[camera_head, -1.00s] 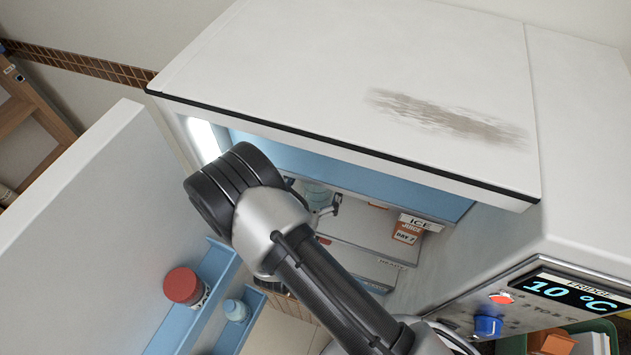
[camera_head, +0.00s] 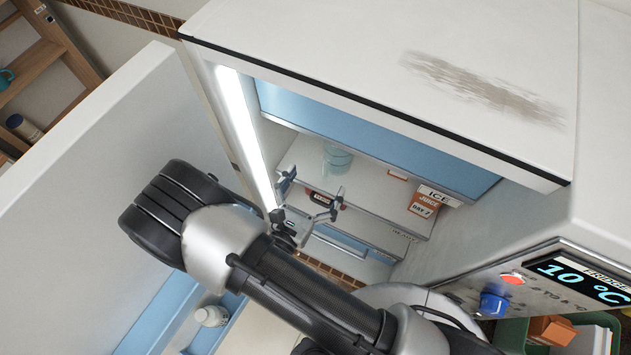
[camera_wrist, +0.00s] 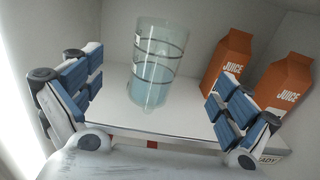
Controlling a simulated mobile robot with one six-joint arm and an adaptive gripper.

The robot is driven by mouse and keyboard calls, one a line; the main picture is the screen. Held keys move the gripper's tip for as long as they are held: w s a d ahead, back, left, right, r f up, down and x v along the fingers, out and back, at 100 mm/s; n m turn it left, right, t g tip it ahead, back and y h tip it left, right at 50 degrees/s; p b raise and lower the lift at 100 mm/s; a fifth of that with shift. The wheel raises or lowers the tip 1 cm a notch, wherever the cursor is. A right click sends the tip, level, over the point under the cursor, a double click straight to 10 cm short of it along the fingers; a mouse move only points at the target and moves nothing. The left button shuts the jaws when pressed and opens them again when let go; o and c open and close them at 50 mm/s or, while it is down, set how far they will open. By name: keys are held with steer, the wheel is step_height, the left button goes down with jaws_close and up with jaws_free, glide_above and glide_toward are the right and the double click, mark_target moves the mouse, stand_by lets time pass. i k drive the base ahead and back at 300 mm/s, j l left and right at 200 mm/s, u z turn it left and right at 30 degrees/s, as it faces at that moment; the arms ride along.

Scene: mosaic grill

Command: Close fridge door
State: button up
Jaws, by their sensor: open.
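The fridge (camera_head: 330,50) is open, with its lit inside showing. Its door (camera_head: 110,150) stands swung out on the left, with light-blue racks (camera_head: 170,315) on its inner face. My gripper (camera_head: 308,205) is open and empty at the fridge opening, in front of the shelves. My arm crosses the gap between door and fridge and hides part of the door's racks. In the wrist view, the two fingers of my gripper (camera_wrist: 155,108) are wide apart, with a clear cup (camera_wrist: 155,65) on the shelf beyond them.
Orange juice cartons (camera_wrist: 228,62) stand on the shelf (camera_wrist: 190,120) at the right. A panel (camera_head: 570,272) reading 10 °C, with a blue knob (camera_head: 493,303), is at the lower right. A wooden rack (camera_head: 40,70) stands behind the door.

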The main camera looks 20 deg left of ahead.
mark_target(73, 282)
steer(key=k+l, duration=0.25)
steer(key=k, duration=0.2)
steer(key=k+l, duration=0.2)
steer(key=k, duration=0.3)
